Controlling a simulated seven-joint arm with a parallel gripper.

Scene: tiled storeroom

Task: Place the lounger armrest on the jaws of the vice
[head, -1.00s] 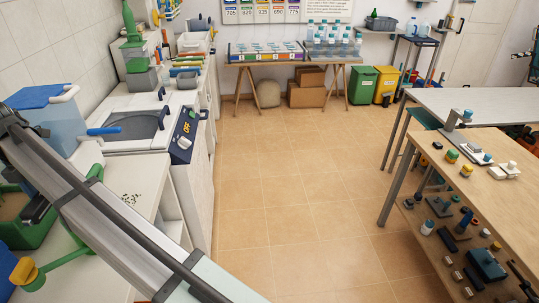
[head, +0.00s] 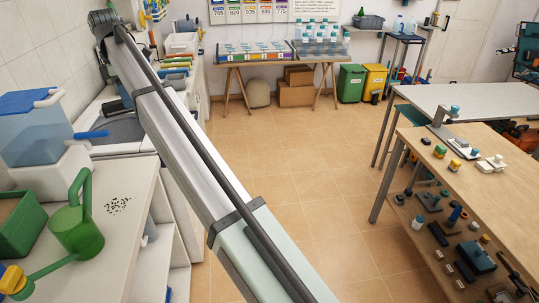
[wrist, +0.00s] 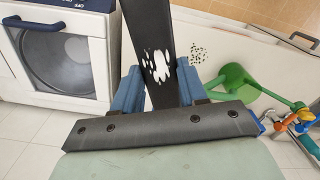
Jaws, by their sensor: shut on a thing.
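The lounger armrest, a long black piece with worn white patches (wrist: 148,25), shows in the wrist view and runs out of the top of the picture. My gripper (wrist: 158,68) is shut on it, with one blue finger on each side. Its far end is cut off. In the head view my arm crosses the left and middle, and the gripper and armrest cannot be made out. I cannot pick out the vice for sure; a blue block-shaped tool (head: 478,258) on the lower shelf at right may be one.
A green watering can (head: 78,225) stands on the left counter beside a pile of dark specks (head: 118,204). A wooden workbench (head: 490,195) with small tools is at right, beside a grey-topped table (head: 450,98). The tiled floor (head: 290,150) between is clear.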

